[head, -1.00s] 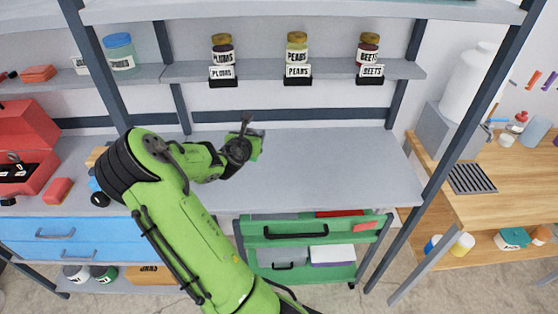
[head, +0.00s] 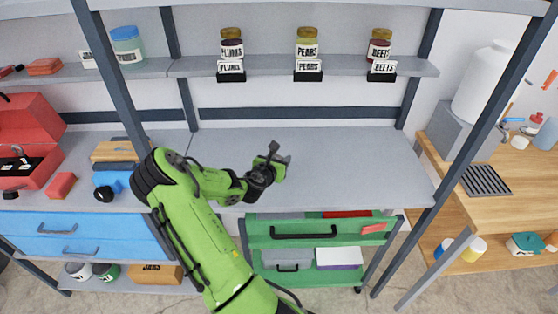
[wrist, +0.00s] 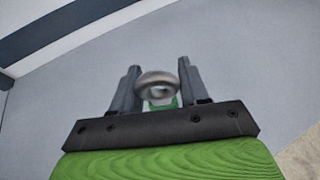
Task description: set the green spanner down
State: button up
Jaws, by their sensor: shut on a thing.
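In the wrist view, my gripper (wrist: 158,86) is shut on the green spanner (wrist: 152,77). The spanner's grey metal ring end shows between the two fingers, with a small bit of green below it. The rest of the spanner is hidden. The spanner cannot be made out there. I cannot tell whether it touches the worktop.
The worktop is clear to the right of my gripper. A shelf (head: 270,66) above its back holds plums, pears and beets jars. A grey post (head: 468,150) stands at the right.

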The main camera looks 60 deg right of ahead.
jog(key=shift+f, duration=0.15)
jog(key=o, duration=1.1)
